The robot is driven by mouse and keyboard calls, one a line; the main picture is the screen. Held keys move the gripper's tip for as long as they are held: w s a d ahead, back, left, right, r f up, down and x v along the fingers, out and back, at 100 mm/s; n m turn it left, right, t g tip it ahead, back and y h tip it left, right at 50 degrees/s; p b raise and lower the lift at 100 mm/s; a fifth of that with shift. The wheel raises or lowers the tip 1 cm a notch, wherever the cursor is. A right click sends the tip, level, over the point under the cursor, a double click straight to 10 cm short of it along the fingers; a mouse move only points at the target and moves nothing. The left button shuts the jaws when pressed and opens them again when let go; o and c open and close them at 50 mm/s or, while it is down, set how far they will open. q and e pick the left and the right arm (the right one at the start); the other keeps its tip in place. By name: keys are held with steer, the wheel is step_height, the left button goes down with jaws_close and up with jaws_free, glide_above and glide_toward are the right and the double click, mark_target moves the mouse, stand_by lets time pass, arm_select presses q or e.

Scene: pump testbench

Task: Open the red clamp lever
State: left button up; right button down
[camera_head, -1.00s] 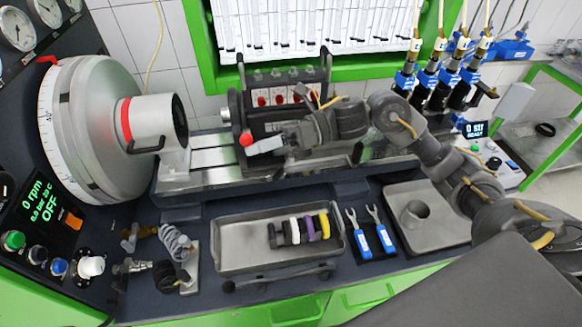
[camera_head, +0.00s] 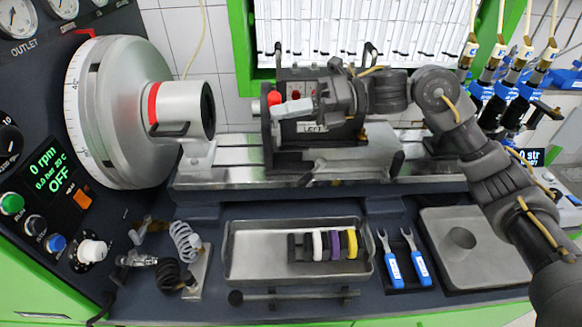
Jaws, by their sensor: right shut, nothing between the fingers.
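The red clamp lever shows as a red knob (camera_head: 274,98) at the left end of the dark clamp fixture (camera_head: 320,150) on the metal bed, near the fixture's upper part. The lever's arm is mostly hidden. My right gripper (camera_head: 284,108) reaches in from the right, with its pale fingers right beside the knob, on its right and slightly below. The fingers are shut with nothing between them. Whether they touch the lever I cannot tell. My left gripper is not in view.
A large round drum with a silver cylinder (camera_head: 182,108) stands left of the fixture. In front lie a metal tray (camera_head: 262,268) with coloured rings, two blue wrenches (camera_head: 420,268) and a grey plate (camera_head: 480,272). A green-framed panel (camera_head: 370,40) stands behind.

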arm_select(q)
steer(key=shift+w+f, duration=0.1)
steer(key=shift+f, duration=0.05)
arm_select(e)
steer(key=shift+w+r, duration=0.1)
stand_by(0.3)
